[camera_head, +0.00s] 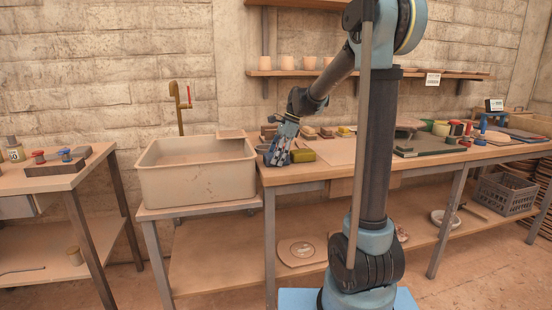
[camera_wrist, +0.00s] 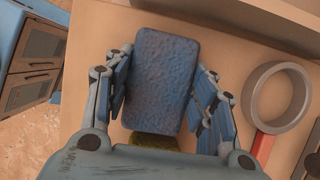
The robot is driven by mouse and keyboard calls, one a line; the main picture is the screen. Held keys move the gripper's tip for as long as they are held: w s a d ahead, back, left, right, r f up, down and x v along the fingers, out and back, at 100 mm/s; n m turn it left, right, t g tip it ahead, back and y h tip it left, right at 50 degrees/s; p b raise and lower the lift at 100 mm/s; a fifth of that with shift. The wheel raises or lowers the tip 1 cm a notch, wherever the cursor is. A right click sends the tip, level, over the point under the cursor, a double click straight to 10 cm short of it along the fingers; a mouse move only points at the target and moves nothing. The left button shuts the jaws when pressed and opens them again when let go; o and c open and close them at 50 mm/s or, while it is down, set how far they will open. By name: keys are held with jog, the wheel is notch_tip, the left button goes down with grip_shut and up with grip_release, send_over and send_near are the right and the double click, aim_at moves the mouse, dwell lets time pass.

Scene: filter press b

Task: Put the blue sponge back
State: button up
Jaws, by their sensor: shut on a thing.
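The blue sponge (camera_wrist: 163,75) is a textured, rounded block in the middle of the wrist view. My gripper (camera_wrist: 164,95) is shut on it, with one finger along each long side. In the head view my gripper (camera_head: 279,151) points down at the left end of the long workbench (camera_head: 340,152), just right of the basin. The sponge is hard to make out from the gripper there. An olive-coloured thing (camera_wrist: 154,141) shows partly below the sponge in the wrist view; an olive block (camera_head: 303,155) sits right beside my gripper in the head view.
A beige basin (camera_head: 198,183) stands left of the bench. A grey ring (camera_wrist: 252,97) and a red strip (camera_wrist: 263,146) lie right of my gripper in the wrist view. Several small blocks (camera_head: 326,132) sit behind it. A shelf (camera_head: 300,73) with cups hangs above.

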jog(key=o, duration=0.9)
jog(key=shift+r, duration=0.1)
jog(key=v, duration=1.2)
jog(key=s+d+f+n+t+h, duration=0.1)
jog(key=s+d+f+n, duration=0.35)
jog(key=s, duration=0.45)
jog(key=s+d+f+n+t+h, duration=0.1)
jog(key=s+d+f+n, duration=0.3)
jog(key=s, duration=0.5)
jog(key=s+d+f+n+h, duration=0.1)
jog(key=s+d+f+n, duration=0.2)
jog(key=s+f, duration=0.4)
jog(key=s+d+f+n+t+h, duration=0.1)
jog(key=s+d+f+n, duration=0.2)
jog(key=s+d+f, duration=0.2)
notch_tip(320, 180, down, 3)
jog(key=s, duration=0.3)
jog(key=shift+d, duration=0.35)
jog(key=shift+n, duration=0.25)
